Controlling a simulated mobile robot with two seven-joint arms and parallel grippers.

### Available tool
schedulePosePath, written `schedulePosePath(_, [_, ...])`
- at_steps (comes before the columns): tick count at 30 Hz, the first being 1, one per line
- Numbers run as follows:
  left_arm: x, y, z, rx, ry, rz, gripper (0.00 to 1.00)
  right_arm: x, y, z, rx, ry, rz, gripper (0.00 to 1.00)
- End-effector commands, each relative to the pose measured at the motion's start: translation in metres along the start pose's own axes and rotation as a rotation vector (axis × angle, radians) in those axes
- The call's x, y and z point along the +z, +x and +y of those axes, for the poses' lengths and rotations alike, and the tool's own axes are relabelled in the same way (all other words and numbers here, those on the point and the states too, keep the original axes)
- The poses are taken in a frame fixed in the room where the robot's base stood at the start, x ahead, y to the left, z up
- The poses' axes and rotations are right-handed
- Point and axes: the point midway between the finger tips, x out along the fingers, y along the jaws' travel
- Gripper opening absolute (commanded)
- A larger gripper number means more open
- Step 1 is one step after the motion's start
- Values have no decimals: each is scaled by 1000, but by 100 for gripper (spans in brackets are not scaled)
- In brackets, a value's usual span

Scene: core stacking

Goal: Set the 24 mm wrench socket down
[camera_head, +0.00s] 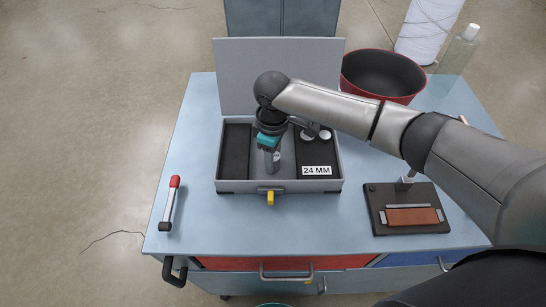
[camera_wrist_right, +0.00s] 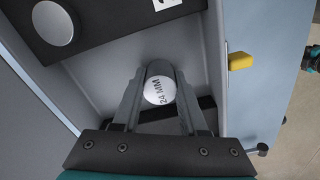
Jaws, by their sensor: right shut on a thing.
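My right gripper (camera_head: 272,160) points down into the open grey case (camera_head: 330,187), over its middle bay between two dark foam blocks. It is shut on the 24 mm wrench socket (camera_wrist_right: 160,89), a silver cylinder whose round end reads "24 MM". In the right wrist view the socket sits between the two fingers (camera_wrist_right: 158,100); in the head view (camera_head: 276,157) only a little of it shows. I cannot tell whether it touches the case floor. A white "24 MM" label (camera_head: 316,170) lies on the right foam block (camera_head: 312,152). My left gripper is not in view.
Silver round pieces (camera_head: 325,135) sit at the back of the right foam. The raised lid (camera_head: 240,75) stands behind. A yellow latch (camera_head: 270,198) is at the front. A red-topped tool (camera_head: 171,203) lies left; a dark board (camera_head: 408,209) and a red-rimmed bowl (camera_head: 383,74) stand right.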

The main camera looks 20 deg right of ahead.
Motion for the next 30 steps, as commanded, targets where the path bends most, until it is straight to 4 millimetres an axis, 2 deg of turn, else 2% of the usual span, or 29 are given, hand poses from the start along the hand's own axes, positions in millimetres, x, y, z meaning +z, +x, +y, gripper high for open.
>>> schedulePosePath(4, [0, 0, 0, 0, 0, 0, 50, 0, 2, 0, 0, 0, 0, 0])
schedulePosePath(5, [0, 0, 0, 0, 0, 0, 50, 0, 3, 0, 0, 0, 0, 43])
schedulePosePath(12, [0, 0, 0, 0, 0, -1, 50, 0, 3, 0, 0, 0, 0, 70])
schedulePosePath(23, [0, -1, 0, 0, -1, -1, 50, 0, -4, 1, 1, 1, 2, 72])
schedulePosePath(26, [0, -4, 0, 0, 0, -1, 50, -1, -18, 1, 2, 0, 3, 72])
schedulePosePath(30, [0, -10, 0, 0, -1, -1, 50, -1, -49, 1, 2, -1, 4, 72])
